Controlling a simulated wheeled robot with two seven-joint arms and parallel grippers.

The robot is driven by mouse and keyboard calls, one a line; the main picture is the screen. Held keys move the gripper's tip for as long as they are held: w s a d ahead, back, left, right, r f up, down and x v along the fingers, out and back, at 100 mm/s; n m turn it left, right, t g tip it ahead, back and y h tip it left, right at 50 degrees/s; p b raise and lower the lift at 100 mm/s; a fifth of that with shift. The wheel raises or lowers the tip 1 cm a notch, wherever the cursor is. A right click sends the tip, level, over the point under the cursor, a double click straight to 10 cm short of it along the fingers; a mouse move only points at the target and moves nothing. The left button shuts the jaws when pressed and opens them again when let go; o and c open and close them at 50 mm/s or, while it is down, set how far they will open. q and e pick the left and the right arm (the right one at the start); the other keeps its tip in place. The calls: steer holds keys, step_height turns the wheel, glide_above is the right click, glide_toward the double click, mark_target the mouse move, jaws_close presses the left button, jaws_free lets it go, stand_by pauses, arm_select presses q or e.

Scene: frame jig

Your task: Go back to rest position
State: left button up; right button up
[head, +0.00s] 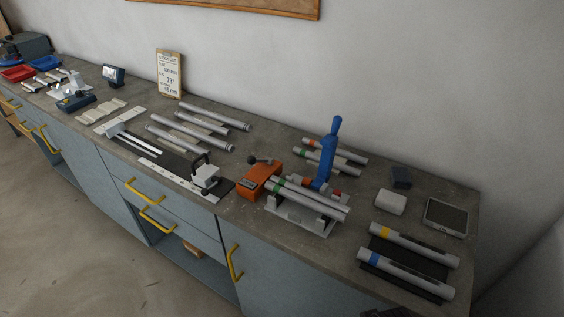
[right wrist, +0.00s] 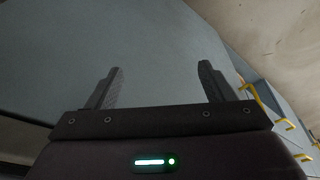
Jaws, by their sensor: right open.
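My right gripper (right wrist: 161,85) shows in the right wrist view with its two dark fingers apart and nothing between them. Behind the fingers is a plain blue-grey surface; the gripper touches nothing that I can see. A small dark shape at the bottom edge of the head view, below the bench's front edge, may be part of my arm; I cannot tell. My left gripper is in neither view.
A long grey bench top (head: 345,250) holds a jig with tubes (head: 310,205), a blue upright tool (head: 328,155), an orange block (head: 259,180) and tubes on a dark mat (head: 408,270). Yellow handles (head: 235,263) stick out from the cabinet fronts. The floor (head: 70,240) in front is clear.

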steer(key=s+f+b, duration=0.3)
steer(key=f, duration=1.5)
steer(key=s+d+f+g+b, duration=0.1)
steer(key=s+d+f+b, duration=0.1)
steer(key=s+f, duration=0.8)
steer(key=s+d+f+g+b, duration=0.1)
steer(key=s+d+f+b, duration=0.1)
steer(key=s+f, duration=0.8)
step_height(320, 180, down, 5)
steer(key=shift+s+r, duration=0.1)
steer(key=shift+s, duration=0.1)
